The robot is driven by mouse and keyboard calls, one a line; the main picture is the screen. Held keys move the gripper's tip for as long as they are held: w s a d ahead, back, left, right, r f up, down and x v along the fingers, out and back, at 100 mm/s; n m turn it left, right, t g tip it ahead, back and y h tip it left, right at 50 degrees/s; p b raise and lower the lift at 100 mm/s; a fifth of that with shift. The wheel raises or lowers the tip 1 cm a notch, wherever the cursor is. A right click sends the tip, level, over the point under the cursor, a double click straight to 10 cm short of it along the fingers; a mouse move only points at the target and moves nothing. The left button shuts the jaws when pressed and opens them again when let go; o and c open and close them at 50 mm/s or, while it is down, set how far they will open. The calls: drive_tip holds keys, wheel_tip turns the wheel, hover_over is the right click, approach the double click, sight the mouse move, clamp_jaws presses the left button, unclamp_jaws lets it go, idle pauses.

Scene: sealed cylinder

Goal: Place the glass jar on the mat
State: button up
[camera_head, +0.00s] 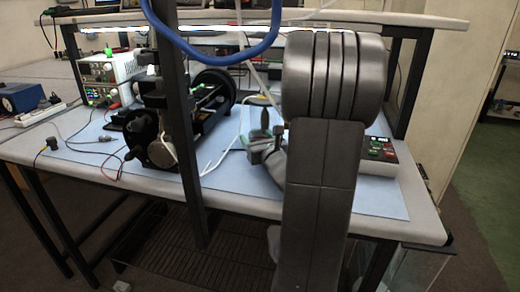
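A light blue mat (380,200) covers much of the tabletop, and several devices stand on it. I cannot make out a glass jar in this view. My own dark grey arm rises in the foreground right of centre and hides part of the mat and table behind it.
A black device with a wheel (212,85) stands left of centre on the table (240,200). White instruments (108,75) and a blue box (20,97) are at the left. A keypad box (378,152) is right of my arm. Cables cross the left side. A shelf (420,20) spans the back.

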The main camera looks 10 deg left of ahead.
drive_tip(key=c, duration=0.8)
drive_tip(key=shift+r, duration=0.25)
